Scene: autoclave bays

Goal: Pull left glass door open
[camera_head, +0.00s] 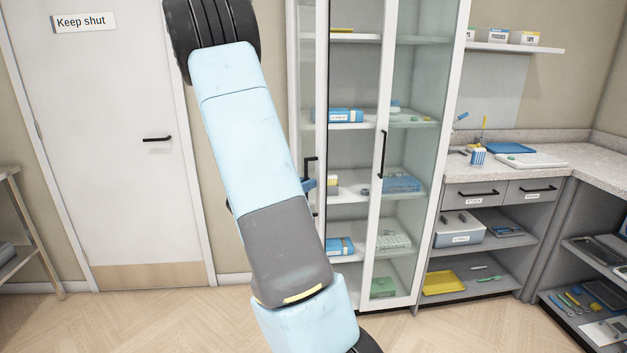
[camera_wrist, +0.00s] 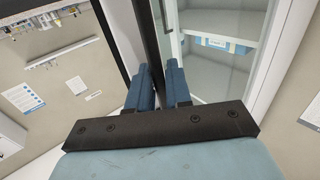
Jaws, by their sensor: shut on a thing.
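The tall white cabinet has two glass doors. The left glass door (camera_head: 322,75) stands swung open towards me and shows as a narrow, nearly edge-on strip. Its black bar handle (camera_head: 310,165) shows just past my arm, and as a dark upright bar (camera_wrist: 148,35) in the wrist view. My gripper (camera_wrist: 159,76) has its two blue fingers on either side of this bar and is shut on it. In the head view only a small blue part of my gripper (camera_head: 308,185) shows; my arm hides the rest. The right glass door (camera_head: 417,160) looks closed.
Cabinet shelves hold blue boxes (camera_head: 345,115) and trays. A grey counter (camera_head: 540,150) with drawers and open shelves stands right of the cabinet. A white door marked "Keep shut" (camera_head: 110,150) is at left, beside a rack (camera_head: 25,235). Some wooden floor is clear.

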